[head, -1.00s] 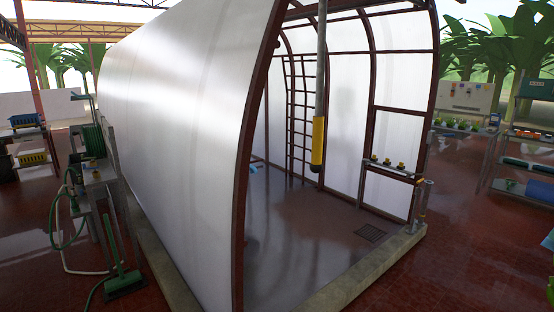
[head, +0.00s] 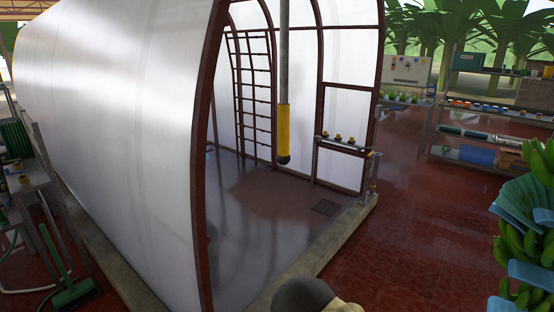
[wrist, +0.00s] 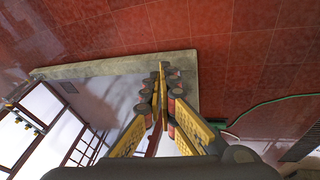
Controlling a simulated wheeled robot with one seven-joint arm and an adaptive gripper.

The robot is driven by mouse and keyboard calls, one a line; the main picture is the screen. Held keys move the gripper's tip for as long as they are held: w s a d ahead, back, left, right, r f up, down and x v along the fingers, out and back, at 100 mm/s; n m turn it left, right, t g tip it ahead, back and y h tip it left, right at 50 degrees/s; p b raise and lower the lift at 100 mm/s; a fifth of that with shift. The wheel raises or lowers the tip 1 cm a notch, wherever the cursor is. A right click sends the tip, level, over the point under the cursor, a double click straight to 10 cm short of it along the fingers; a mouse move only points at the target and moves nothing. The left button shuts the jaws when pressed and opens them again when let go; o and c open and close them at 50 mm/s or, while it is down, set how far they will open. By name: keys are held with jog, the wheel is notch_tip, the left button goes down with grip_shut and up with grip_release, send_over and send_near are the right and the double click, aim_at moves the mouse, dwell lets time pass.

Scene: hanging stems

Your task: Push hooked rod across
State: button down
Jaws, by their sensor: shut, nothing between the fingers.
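A grey rod with a yellow sleeve (head: 284,122) and a dark rounded lower end hangs upright in the head view, in front of the tunnel's open end. Its top is cut off by the picture edge, and no hook shows on it. My gripper (wrist: 162,80) shows in the wrist view with its yellow fingers shut together and nothing between them. It is over the tiled floor and the kerb corner, and the rod does not show there. My gripper's fingers are not visible in the head view.
A white-sheeted tunnel (head: 125,130) with dark red ribs fills the left, on a concrete kerb (head: 345,232). A low rail (head: 345,145) stands inside at right. Banana bunches with blue pieces (head: 530,230) hang at the right edge. The red tiled floor (head: 420,225) between is clear.

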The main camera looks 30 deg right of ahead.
aim_at(283, 159)
jog(key=w+d+r+n+g+h+p, duration=0.3)
jog(key=w+d+r+n+h+p, duration=0.2)
jog(key=d+r+n+h+p, duration=0.5)
jog(key=w+a+r+n+t+h+p, duration=0.2)
jog(key=w+a+r+n+t+p, duration=0.1)
jog(key=w, duration=0.5)
jog(key=w+a+r+n+t+h+p, duration=0.3)
jog(key=w+r+n+t, duration=0.3)
jog(key=w+r+n, duration=0.2)
jog(key=shift+a+r+n+t+h+p, duration=0.3)
jog(key=shift+a+r+n+t+p, duration=0.1)
jog(key=shift+a+r+n+p, duration=0.35)
jog(key=shift+w+a+m, duration=0.1)
jog(key=shift+m, duration=0.15)
jog(key=x, duration=1.4)
jog(key=shift+f+p, duration=0.1)
jog(key=shift+p, duration=0.2)
